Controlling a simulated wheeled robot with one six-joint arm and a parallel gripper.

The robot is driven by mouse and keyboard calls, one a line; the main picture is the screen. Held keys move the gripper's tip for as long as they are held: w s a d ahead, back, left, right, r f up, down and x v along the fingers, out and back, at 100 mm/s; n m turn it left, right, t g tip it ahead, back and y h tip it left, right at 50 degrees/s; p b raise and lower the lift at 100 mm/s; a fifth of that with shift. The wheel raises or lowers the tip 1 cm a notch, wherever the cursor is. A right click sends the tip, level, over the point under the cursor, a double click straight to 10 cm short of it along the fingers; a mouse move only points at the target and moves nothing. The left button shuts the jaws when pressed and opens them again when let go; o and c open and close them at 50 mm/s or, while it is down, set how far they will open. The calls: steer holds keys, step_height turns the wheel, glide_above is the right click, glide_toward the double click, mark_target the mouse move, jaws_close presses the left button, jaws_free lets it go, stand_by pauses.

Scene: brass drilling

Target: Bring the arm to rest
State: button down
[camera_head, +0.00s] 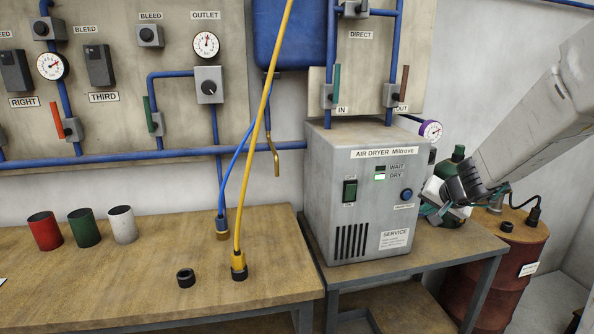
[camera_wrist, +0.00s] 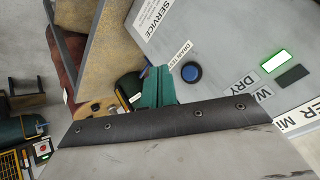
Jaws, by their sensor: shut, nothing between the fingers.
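My arm comes in from the right edge of the head view, and my gripper (camera_head: 432,213) hangs just right of the air dryer's front corner. Its teal fingers are partly hidden by the wrist and the dryer. In the wrist view my gripper (camera_wrist: 160,84) shows as teal fingers close together, with nothing seen between them. The grey air dryer (camera_head: 340,200) stands on a side table, its DRY lamp lit green. Its front panel (camera_wrist: 218,50) fills the upper right of the wrist view, with the blue button beside the fingers. I cannot tell whether the fingers touch it.
A wooden bench (camera_head: 130,270) holds red (camera_head: 45,231), green (camera_head: 84,228) and white (camera_head: 122,225) cups, a black ring (camera_head: 186,278) and hose ends. A rusty drum (camera_head: 508,262) stands at the right below my arm. Blue pipes and valves cover the wall panel.

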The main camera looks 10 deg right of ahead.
steer(key=s+a+r+n+g+y, duration=0.1)
steer(key=s+a+n+g+y, duration=0.4)
steer(key=s+a, duration=1.1)
steer(key=s+a+r+n+g+h, duration=0.1)
steer(key=s+r+h, duration=0.1)
steer(key=s, duration=0.6)
steer(key=s+a+r+n+g+h, duration=0.1)
steer(key=s+r+n+h, duration=0.1)
steer(key=s, duration=0.7)
steer(key=shift+a+r, duration=0.35)
steer(key=shift+r, duration=0.05)
